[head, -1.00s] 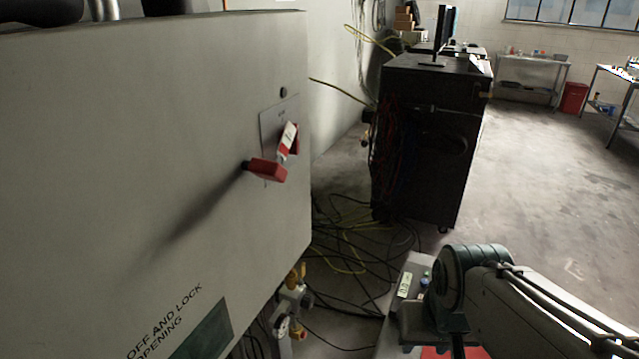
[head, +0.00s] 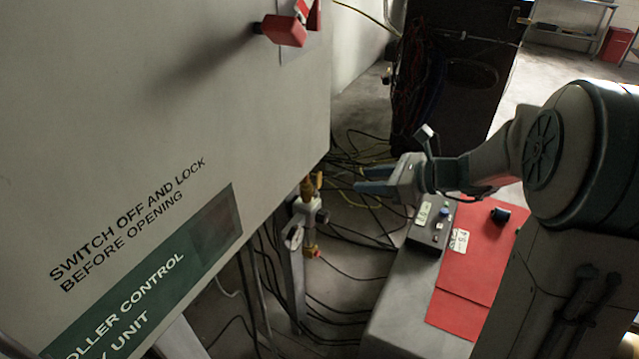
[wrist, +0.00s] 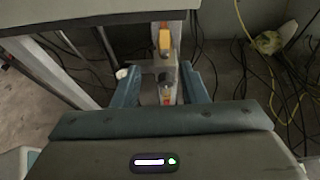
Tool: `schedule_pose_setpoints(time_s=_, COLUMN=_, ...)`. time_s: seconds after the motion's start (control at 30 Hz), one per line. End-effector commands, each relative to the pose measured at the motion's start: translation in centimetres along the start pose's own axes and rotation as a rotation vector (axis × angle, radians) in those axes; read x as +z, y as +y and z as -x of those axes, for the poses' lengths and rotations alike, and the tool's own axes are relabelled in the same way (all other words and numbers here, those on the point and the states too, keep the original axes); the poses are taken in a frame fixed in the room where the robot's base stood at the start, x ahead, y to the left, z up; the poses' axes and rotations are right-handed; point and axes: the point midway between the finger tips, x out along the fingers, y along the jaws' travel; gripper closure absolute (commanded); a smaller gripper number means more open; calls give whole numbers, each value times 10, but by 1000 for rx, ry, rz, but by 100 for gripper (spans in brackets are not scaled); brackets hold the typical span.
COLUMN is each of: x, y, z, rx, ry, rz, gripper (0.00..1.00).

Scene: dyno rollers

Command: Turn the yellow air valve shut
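The yellow air valve (head: 318,181) sits on a small brass and grey fitting on a post below the cabinet's right edge. In the wrist view the yellow handle (wrist: 165,41) shows upright ahead of my fingers, near the top centre. My gripper (head: 362,181) is to the right of the valve, pointing left at it, with a gap between them in the head view. In the wrist view my gripper (wrist: 159,74) has its two blue-grey fingers spread apart, one on each side of the fitting's line. Nothing is held. The valve's lower parts are partly hidden.
The big grey control cabinet (head: 130,110) fills the left, with a red switch handle (head: 284,31) on its face. A small button box (head: 432,226) and a red panel (head: 478,265) lie below my arm. Cables (head: 345,270) cover the floor. A dark cabinet (head: 460,90) stands behind.

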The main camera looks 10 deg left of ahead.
Motion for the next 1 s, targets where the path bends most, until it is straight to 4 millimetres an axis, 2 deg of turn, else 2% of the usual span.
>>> schedule_pose_setpoints(time_s=0.17, x=0, y=-8, z=-9, rx=-14, ry=-25, rz=-39, gripper=61)
schedule_pose_setpoints(time_s=0.27, x=0, y=-7, z=-23, rx=-11, ry=-25, rz=-37, gripper=61)
schedule_pose_setpoints(time_s=0.7, x=2, y=-7, z=-112, rx=-11, ry=-22, rz=-33, gripper=61)
schedule_pose_setpoints(time_s=0.8, x=2, y=-8, z=-126, rx=-11, ry=-22, rz=-34, gripper=61)
schedule_pose_setpoints(time_s=1.0, x=3, y=-8, z=-139, rx=-14, ry=-23, rz=-34, gripper=61)
